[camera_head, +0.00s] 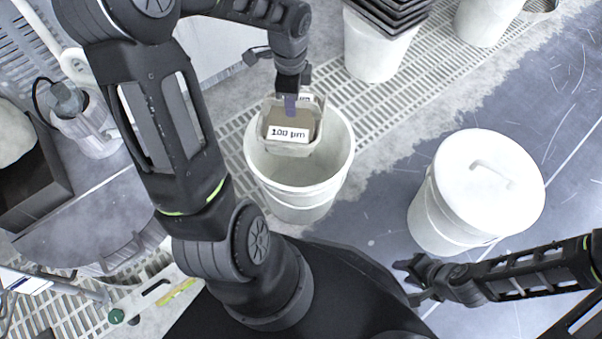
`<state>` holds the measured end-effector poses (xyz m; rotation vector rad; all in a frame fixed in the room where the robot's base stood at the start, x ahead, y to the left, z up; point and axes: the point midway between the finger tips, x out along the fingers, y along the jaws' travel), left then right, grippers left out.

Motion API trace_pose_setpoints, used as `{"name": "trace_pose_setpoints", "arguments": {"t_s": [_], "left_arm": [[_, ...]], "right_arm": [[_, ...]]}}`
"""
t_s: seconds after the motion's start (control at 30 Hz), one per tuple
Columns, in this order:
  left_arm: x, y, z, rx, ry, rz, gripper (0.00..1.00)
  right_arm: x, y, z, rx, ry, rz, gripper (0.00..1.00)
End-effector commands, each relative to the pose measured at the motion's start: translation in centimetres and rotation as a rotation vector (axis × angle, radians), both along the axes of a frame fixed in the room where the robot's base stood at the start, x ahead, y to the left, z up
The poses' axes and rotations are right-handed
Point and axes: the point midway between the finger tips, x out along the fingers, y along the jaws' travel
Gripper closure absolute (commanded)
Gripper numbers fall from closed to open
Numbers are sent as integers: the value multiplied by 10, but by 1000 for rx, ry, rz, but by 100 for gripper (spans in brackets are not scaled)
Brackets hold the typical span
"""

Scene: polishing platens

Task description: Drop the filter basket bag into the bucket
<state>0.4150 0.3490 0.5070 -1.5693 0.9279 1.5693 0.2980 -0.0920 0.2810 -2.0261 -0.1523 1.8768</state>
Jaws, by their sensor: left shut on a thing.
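The filter basket bag (274,126), a beige box-like bag with a white "100 µm" label and a purple strip, hangs in the head view at upper centre. My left gripper (291,97) is shut on its upper edge. The bag is over the open white bucket (302,203), toward its far left side. The bucket's inside looks empty where it shows; the bag hides part of the far inside and rim. I cannot tell how high the bag is above the rim. My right gripper (409,280) is at lower right, apart from the bucket, with its fingers spread and empty.
A lidded white bucket (488,178) stands at right. Behind are a white bucket with stacked dark trays (373,48) and another pale bucket (484,20). A metal grating (390,75) runs across the floor. A clear container (93,134) is at left. Floor between the buckets is clear.

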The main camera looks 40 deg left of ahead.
Motion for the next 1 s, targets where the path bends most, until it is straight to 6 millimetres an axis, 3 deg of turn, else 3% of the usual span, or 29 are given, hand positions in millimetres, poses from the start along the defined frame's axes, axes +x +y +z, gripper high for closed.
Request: {"name": "trace_pose_setpoints", "arguments": {"t_s": [0.5, 0.9, 0.93, 1.0], "left_arm": [[0, 0, -54, -1, 0, 0, 100], [0, 0, -56, -1, 0, 0, 100], [0, 0, -56, -1, 0, 0, 84], [0, 0, -56, -1, 0, 0, 79]], "right_arm": [[8, 1, -55, -5, -22, -11, 64], [10, 1, -57, -6, -26, -13, 64], [10, 1, -57, -6, -26, -13, 64], [10, 1, -57, -6, -26, -13, 64]]}}
